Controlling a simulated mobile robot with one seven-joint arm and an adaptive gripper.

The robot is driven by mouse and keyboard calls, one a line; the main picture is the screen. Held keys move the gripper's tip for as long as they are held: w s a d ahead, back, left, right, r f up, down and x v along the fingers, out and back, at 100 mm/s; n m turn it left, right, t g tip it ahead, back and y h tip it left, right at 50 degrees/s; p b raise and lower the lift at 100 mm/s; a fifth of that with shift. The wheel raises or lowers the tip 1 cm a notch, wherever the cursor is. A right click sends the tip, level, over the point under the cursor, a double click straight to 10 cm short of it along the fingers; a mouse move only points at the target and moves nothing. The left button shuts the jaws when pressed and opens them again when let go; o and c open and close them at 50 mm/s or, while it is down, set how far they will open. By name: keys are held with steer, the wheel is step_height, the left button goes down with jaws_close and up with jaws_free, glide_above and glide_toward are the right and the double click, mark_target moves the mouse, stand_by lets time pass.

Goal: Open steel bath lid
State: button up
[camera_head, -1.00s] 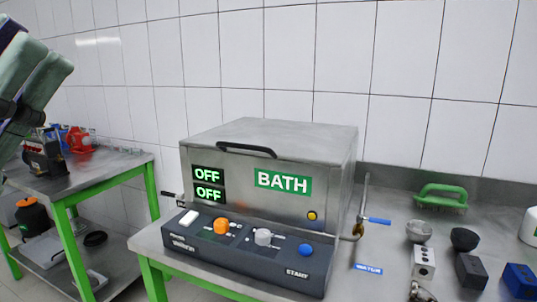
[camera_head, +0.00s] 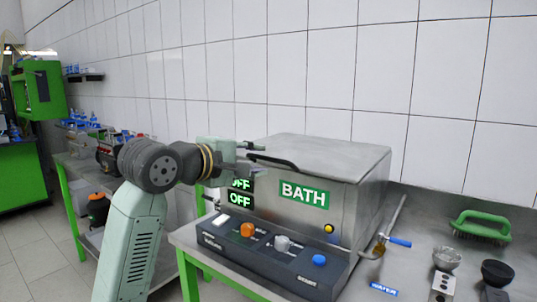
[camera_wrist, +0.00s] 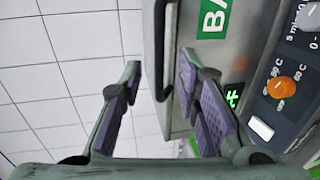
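The steel bath (camera_head: 330,222) stands on the bench with its flat lid (camera_head: 335,150) shut. The black lid handle (camera_head: 272,161) runs along the lid's upper front edge. My gripper (camera_head: 250,158) is at the left end of the handle, with its fingers pointing right. In the wrist view, my gripper (camera_wrist: 160,72) is open, and the black handle (camera_wrist: 159,50) shows between its two purple-padded fingers. I cannot tell whether either finger touches the handle.
The control panel (camera_head: 268,258) with knobs and buttons sits below the bath's front. A blue-handled valve pipe (camera_head: 395,228) stands at its right. A green brush (camera_head: 482,224) and small bowls lie farther right. The tiled wall (camera_head: 300,70) is behind.

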mark_target(265, 159)
steer(key=shift+p+x, duration=0.55)
steer(key=shift+x, duration=1.85)
jaws_close()
